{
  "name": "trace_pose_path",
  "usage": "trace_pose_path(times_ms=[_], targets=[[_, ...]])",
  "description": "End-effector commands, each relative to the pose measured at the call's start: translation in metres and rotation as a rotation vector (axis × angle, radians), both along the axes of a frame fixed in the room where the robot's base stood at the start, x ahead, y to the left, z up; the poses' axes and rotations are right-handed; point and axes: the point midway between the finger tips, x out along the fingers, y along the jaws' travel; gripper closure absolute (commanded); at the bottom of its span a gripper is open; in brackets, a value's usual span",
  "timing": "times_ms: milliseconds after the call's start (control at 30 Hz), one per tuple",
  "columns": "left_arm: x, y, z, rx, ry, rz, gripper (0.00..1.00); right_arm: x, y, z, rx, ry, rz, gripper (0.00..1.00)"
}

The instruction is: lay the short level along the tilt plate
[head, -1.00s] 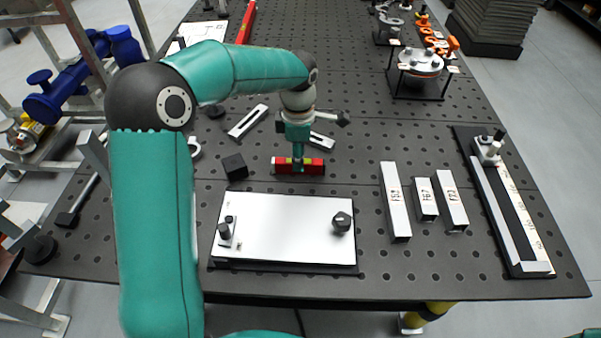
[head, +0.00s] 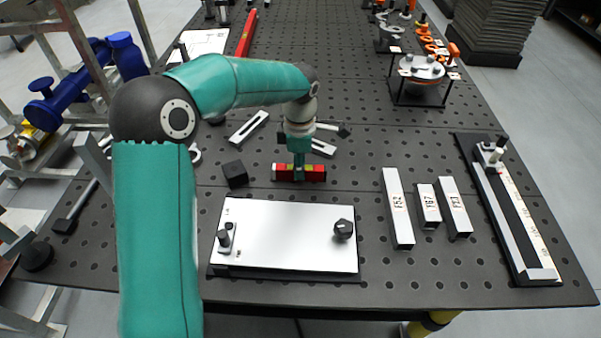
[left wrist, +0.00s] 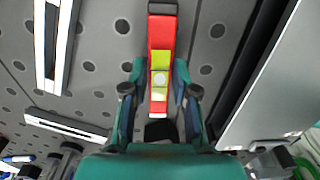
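The short level (head: 283,173), red with a yellow-green middle, lies on the dark table just behind the tilt plate. It also shows in the left wrist view (left wrist: 162,35). My left gripper (head: 299,172) points down over its middle. In the left wrist view the two fingers (left wrist: 160,72) stand on either side of the level, with narrow gaps, so the gripper looks open. The tilt plate (head: 285,230) is a white plate on a dark base, with a black knob (head: 344,229) at right and a small clamp-like fitting (head: 225,237) at left. My right gripper is out of view.
A black block (head: 235,174) and slotted bars (head: 248,128) lie near the level. Several labelled metal bars (head: 398,210) stand right of the plate, then a long ruled fixture (head: 515,215). A long red level (head: 247,32) lies farther back. The table between is clear.

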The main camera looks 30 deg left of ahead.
Motion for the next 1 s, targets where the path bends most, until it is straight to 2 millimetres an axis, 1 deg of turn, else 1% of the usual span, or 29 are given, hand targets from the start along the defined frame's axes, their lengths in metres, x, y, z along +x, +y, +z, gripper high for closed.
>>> trace_pose_path(times_ms=[33,100,133,400,533,1000], targets=[[0.0,0.0,0.0,0.0,0.0,0.0,0.86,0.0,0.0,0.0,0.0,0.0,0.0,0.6],[0.0,0.0,0.0,0.0,0.0,0.0,0.97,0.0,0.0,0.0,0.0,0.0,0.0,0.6],[0.0,0.0,0.0,0.0,0.0,0.0,1.0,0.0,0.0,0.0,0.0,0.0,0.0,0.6],[0.0,0.0,0.001,0.0,0.0,0.001,1.0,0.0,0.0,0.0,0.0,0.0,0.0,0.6],[0.0,0.0,0.004,0.001,-0.001,0.001,1.0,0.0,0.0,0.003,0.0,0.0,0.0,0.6],[0.0,0.0,0.037,0.001,-0.001,0.001,1.0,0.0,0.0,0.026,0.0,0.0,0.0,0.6]])
